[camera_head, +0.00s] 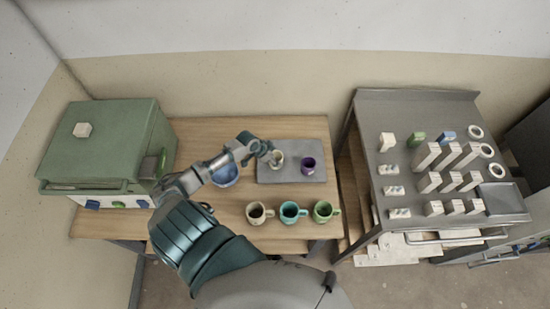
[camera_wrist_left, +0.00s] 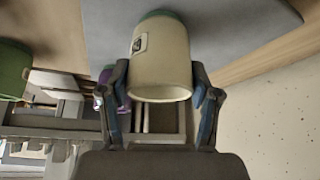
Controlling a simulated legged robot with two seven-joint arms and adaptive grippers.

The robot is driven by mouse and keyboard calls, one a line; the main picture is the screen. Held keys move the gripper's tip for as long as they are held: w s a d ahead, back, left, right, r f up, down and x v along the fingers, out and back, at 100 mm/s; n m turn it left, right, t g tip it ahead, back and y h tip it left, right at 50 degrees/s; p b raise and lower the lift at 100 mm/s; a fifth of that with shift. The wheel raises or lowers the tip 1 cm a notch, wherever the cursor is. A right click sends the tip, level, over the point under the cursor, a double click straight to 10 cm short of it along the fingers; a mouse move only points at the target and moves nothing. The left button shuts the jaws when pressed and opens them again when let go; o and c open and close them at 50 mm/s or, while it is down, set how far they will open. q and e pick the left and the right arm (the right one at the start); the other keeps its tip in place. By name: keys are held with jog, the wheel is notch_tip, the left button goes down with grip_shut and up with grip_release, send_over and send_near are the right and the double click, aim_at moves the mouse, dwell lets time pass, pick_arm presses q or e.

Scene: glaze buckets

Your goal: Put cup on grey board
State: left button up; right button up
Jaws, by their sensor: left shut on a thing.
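A cream cup (camera_head: 277,159) is over the left part of the grey board (camera_head: 290,176) on the wooden table. My left gripper (camera_head: 269,154) reaches in from the left and is shut on this cup. In the left wrist view the cream cup (camera_wrist_left: 160,62) sits between both fingers, its rim facing the camera and its base towards the grey board (camera_wrist_left: 235,22). I cannot tell whether its base touches the board. A purple cup (camera_head: 308,164) stands on the board to the right. My right gripper is not in view.
Cream (camera_head: 256,213), teal (camera_head: 291,212) and green (camera_head: 324,211) mugs stand in a row along the front of the table (camera_head: 205,130). A blue bowl (camera_head: 225,176) lies beneath my left arm. A green kiln-like box (camera_head: 98,145) is at left, a grey cart (camera_head: 410,105) at right.

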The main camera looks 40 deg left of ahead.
pick_arm(q)
jog(key=o, duration=1.3)
jog(key=shift+d, duration=0.1)
jog(key=shift+s+r, duration=0.15)
jog(key=shift+r, duration=0.05)
jog(key=v, duration=1.1)
jog(key=shift+s+r+p, duration=0.15)
jog(key=shift+r+p, duration=0.15)
